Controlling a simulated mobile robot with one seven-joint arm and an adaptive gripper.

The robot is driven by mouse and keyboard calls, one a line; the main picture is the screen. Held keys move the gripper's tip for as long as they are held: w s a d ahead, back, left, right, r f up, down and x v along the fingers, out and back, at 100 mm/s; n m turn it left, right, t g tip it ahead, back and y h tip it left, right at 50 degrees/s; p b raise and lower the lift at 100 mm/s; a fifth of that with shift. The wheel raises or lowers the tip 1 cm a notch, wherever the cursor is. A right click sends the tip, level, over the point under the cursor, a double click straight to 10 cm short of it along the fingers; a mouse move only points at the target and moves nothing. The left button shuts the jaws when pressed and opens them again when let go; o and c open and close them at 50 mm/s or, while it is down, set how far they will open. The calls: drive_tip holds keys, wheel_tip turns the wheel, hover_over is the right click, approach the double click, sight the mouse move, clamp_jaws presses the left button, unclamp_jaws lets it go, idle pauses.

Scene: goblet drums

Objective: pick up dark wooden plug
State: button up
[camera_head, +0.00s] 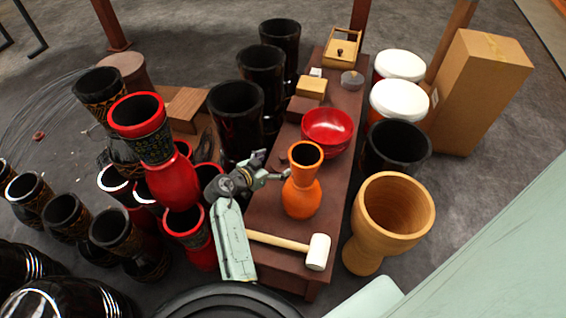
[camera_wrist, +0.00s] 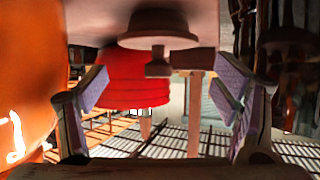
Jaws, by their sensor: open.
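A brown, round-brimmed wooden piece that looks like the dark wooden plug (camera_wrist: 158,30) shows at the top middle of the wrist view, which appears upside down. It rests against the table surface there. My gripper (camera_wrist: 162,92) has its two fingers spread wide to either side of the middle, with nothing between their tips. In the head view my gripper (camera_head: 268,174) is low over the table, left of the orange vase (camera_head: 302,190). I cannot make out the plug clearly there beside the gripper. The vase also fills the left edge of the wrist view (camera_wrist: 28,70).
The long brown table (camera_head: 274,219) holds a red bowl (camera_head: 327,128) behind my gripper, a mallet (camera_head: 318,251) in front, and small boxes (camera_head: 311,87) farther back. Black and red drums crowd the left. A pale wooden goblet drum (camera_head: 390,222) stands at the right.

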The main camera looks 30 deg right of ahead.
sight(280, 162)
drive_tip(key=p+x, duration=0.1)
drive_tip(key=x, duration=0.3)
drive_tip(key=shift+s+f, duration=0.1)
drive_tip(key=shift+f, duration=0.15)
drive_tip(key=shift+c, duration=0.3)
drive_tip(key=c, duration=0.8)
